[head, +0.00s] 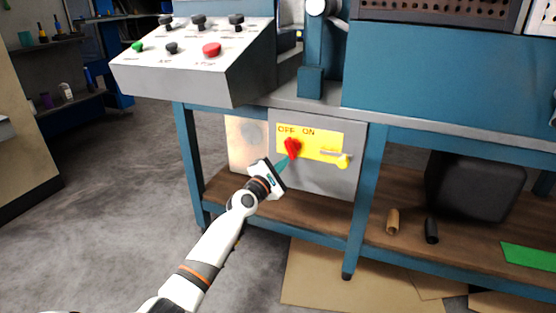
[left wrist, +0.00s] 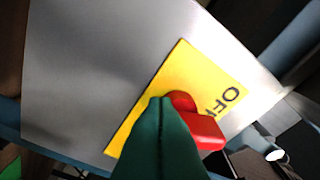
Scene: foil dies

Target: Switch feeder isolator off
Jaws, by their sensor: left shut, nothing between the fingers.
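The feeder isolator is a red rotary handle (head: 292,149) on a yellow plate (head: 322,153) marked OFF and ON, fixed to a grey box (head: 325,184) under the bench. In the head view the handle lies near the OFF mark. My left gripper (head: 283,162) is shut and empty, with its teal fingertips right at the handle. In the left wrist view the closed fingers (left wrist: 160,115) are beside the red handle (left wrist: 198,120) and hide part of it; I cannot tell if they touch. The right gripper is not in view.
A sloped console (head: 195,75) with knobs and a red button (head: 212,50) overhangs above left. Blue bench legs (head: 368,190) flank the box. The floor (head: 90,230) at left is clear.

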